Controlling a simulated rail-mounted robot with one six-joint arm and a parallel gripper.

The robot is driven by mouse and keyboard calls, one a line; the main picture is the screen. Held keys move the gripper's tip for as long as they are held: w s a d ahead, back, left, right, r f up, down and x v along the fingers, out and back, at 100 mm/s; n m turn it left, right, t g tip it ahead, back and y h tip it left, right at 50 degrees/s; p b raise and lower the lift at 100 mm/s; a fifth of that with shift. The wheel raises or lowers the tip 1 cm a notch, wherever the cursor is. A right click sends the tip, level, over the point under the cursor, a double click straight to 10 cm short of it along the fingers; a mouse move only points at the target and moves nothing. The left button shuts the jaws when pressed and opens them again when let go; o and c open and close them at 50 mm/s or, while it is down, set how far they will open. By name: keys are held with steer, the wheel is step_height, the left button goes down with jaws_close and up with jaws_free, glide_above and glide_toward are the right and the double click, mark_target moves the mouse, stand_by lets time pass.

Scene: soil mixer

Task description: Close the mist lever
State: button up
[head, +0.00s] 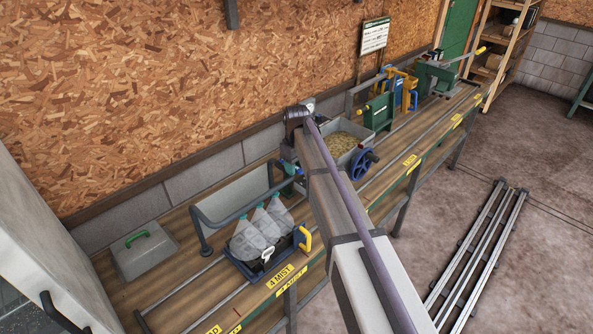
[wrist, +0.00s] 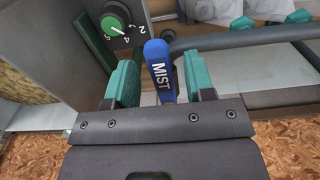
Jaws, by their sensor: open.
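The mist lever (wrist: 160,72) is a blue handle lettered "MIST" in white. In the wrist view it stands between the two teal fingers of my gripper (wrist: 160,85). The fingers are open, with a gap visible on each side of the handle.
A green dial (wrist: 116,17) with numbers sits left of the lever in the wrist view. A grey rail (wrist: 240,38) runs to its right. On the bench stand a tray of bottles (head: 246,271), a mixing trough with a blue wheel (head: 364,163) and a grey box (head: 146,250).

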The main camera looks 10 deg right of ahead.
steer(key=shift+c, duration=0.2)
jaws_close()
